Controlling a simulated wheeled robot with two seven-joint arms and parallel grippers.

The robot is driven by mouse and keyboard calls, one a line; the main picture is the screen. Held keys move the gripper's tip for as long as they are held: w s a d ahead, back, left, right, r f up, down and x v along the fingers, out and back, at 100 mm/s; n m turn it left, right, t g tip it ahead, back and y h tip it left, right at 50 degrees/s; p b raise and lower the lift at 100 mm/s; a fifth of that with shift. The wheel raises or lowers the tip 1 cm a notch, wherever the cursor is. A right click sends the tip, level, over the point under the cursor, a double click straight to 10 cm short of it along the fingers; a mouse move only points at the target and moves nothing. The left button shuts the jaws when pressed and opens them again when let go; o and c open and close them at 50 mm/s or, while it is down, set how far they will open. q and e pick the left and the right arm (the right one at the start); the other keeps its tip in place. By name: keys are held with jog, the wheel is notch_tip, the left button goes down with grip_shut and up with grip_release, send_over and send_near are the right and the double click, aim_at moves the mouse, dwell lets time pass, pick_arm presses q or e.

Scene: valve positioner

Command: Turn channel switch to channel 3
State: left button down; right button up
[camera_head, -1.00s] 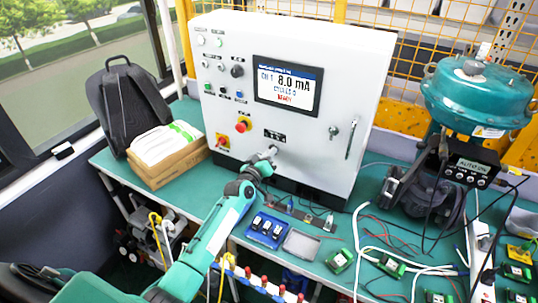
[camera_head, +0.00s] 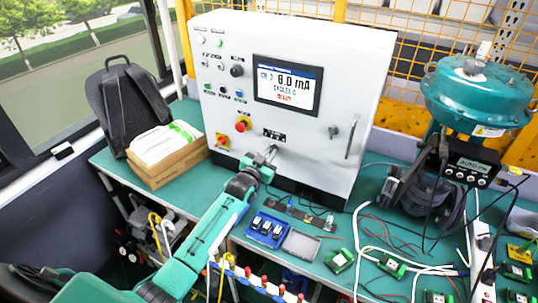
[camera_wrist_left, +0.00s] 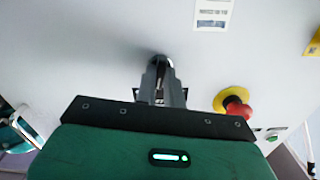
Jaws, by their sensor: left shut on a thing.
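The white control cabinet (camera_head: 340,60) stands at the back of the bench. Its screen (camera_head: 287,85) shows "8.0 mA" and a blurred channel line that looks like "CH 3". My left gripper (camera_head: 271,152) is at the lower front of the cabinet, below a small dark label. In the left wrist view the fingers (camera_wrist_left: 161,72) are closed around a dark round knob, the channel switch (camera_wrist_left: 160,59), against the panel. The fingers hide most of the switch, so its pointer cannot be read. My right gripper is not in view.
A red emergency stop (camera_head: 242,124) and a red-yellow switch (camera_head: 222,141) sit left of my gripper. A blue tray (camera_head: 267,230) lies in front of the cabinet. A teal valve actuator (camera_head: 478,92) and loose cables are at the right.

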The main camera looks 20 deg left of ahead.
pick_arm(q)
jog(key=shift+m, duration=0.5)
jog(key=c, duration=1.5)
grip_release()
jog(key=shift+s, duration=0.1)
jog(key=s+a+b, duration=0.1)
jog(key=s+b, duration=0.2)
jog(key=s, duration=1)
jog(key=shift+s+b, duration=0.3)
